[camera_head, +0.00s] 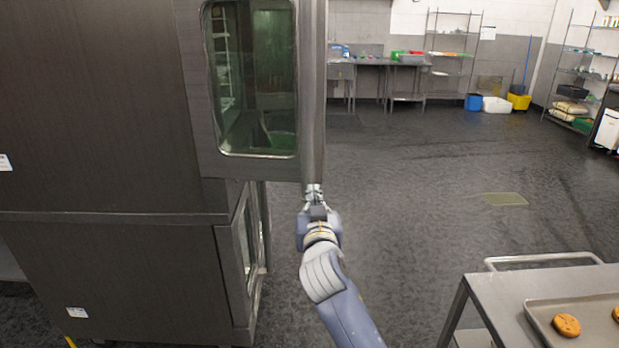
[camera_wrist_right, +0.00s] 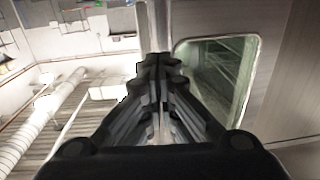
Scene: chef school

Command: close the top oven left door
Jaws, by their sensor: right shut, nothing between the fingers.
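The top oven left door (camera_head: 240,167) stands swung open in the head view, its green-tinted window facing me. It juts out to the right from the tall dark metal oven (camera_head: 100,120). My right gripper (camera_head: 313,188) is shut and empty at the lower outer corner of this door. I cannot tell whether its fingers touch the door edge. In the right wrist view the shut fingers (camera_wrist_right: 163,65) point toward the outer edge of the door (camera_wrist_right: 270,25), with the window to their right. My left gripper is out of view.
The lower oven's door (camera_head: 240,250) is below, flush with its front. A metal cart (camera_head: 500,285) with a tray of cookies (camera_head: 540,306) stands at the lower right. The dark floor (camera_head: 420,190) between oven and cart is clear. Shelves and buckets line the back wall.

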